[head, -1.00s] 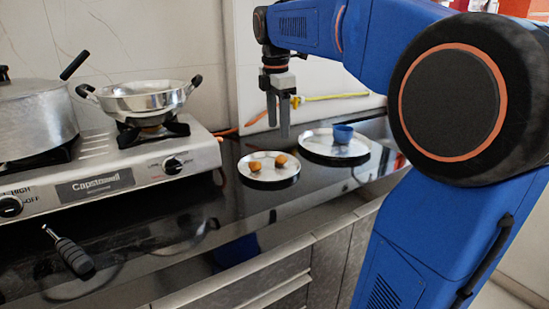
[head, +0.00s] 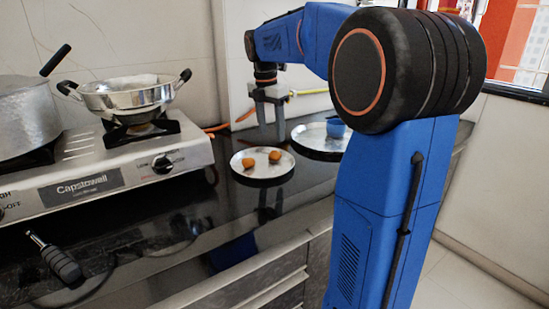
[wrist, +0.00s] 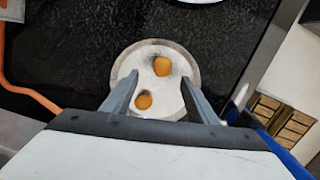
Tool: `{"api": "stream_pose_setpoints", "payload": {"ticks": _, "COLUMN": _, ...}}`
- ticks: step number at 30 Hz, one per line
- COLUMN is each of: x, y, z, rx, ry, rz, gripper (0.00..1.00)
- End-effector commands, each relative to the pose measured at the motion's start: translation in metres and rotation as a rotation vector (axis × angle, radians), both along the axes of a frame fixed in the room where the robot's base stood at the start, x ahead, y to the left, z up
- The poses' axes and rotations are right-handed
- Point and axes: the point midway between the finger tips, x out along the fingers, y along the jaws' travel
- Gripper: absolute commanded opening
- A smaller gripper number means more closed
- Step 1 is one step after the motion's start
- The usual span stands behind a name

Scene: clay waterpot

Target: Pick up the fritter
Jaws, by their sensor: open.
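Two small orange-brown fritters lie apart on a small round metal plate (head: 262,178) on the black counter. In the head view one fritter (head: 248,162) is on the left and the other fritter (head: 275,157) on the right. In the wrist view one fritter (wrist: 162,66) lies farther up the plate (wrist: 190,80) and the other fritter (wrist: 143,101) lies nearer, between the fingers. My gripper (head: 271,138) points down above the plate, open and empty. Its two fingers also show in the wrist view (wrist: 157,82). I see no contact with either fritter.
A larger metal plate (head: 312,148) with a blue cup (head: 336,128) stands right of the small plate. A gas stove (head: 120,165) with a wok (head: 130,100) and a pot (head: 25,115) is at left. A black-handled tool (head: 60,262) lies in front. An orange hose (head: 225,126) runs along the wall.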

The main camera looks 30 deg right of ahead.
Motion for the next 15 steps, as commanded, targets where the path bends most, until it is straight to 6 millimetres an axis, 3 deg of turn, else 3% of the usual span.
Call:
{"api": "stream_pose_setpoints", "payload": {"ticks": 3, "x": 0.000, "y": -0.002, "z": -0.017, "rx": 0.001, "ry": 0.002, "rz": 0.000, "gripper": 0.53}}
{"api": "stream_pose_setpoints", "payload": {"ticks": 11, "x": 0.000, "y": -0.004, "z": -0.032, "rx": 0.000, "ry": 0.001, "rz": 0.000, "gripper": 0.53}}
{"api": "stream_pose_setpoints", "payload": {"ticks": 15, "x": -0.003, "y": -0.005, "z": -0.049, "rx": 0.001, "ry": 0.002, "rz": 0.000, "gripper": 0.53}}
